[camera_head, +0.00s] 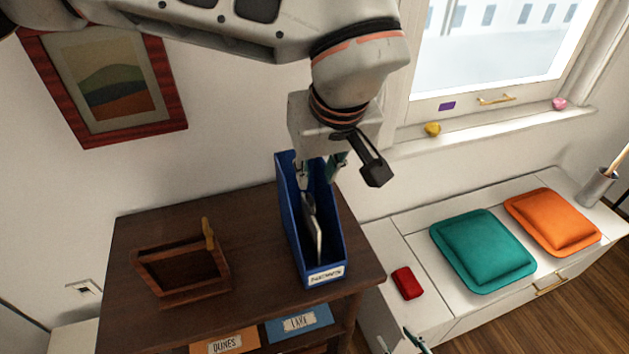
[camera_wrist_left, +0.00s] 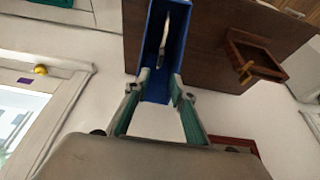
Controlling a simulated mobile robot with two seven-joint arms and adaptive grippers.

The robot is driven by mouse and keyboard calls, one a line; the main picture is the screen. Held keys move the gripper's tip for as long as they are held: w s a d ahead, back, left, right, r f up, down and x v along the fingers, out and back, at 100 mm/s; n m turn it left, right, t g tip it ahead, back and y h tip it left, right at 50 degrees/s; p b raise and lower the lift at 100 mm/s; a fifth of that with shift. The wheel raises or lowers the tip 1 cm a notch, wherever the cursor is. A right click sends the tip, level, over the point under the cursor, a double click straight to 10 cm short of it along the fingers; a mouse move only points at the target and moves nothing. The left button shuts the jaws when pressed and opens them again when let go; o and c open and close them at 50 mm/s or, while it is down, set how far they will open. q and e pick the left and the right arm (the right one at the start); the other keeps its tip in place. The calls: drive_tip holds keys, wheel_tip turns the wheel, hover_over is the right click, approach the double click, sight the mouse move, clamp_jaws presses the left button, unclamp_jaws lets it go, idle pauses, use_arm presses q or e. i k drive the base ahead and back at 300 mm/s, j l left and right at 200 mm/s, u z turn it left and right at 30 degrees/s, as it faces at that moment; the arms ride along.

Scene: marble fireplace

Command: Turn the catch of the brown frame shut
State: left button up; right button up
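The brown frame (camera_head: 220,288) stands tilted on the dark wooden shelf top, left of the blue file holder. Its catch (camera_head: 209,234), a light-brown tab, sticks up at the frame's upper edge. The frame (camera_wrist_left: 262,68) and catch (camera_wrist_left: 246,73) also show in the left wrist view. My left gripper (camera_head: 320,172) is open above the back of the blue holder, right of the frame and apart from it. Its teal fingers (camera_wrist_left: 159,82) are spread, with nothing clearly held. My right gripper (camera_head: 398,340) shows only its tips at the bottom edge; they look apart.
The blue file holder (camera_head: 328,268) holds a thin grey-white item (camera_head: 312,232). Cards lettered "DUNES" (camera_head: 225,342) and "LAKE" (camera_head: 299,323) are below the shelf top (camera_head: 135,235). A red-framed picture (camera_head: 165,75) hangs behind. A red block (camera_head: 407,283) and cushions (camera_head: 482,250) lie right.

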sight(207, 231)
drive_tip(key=k, duration=1)
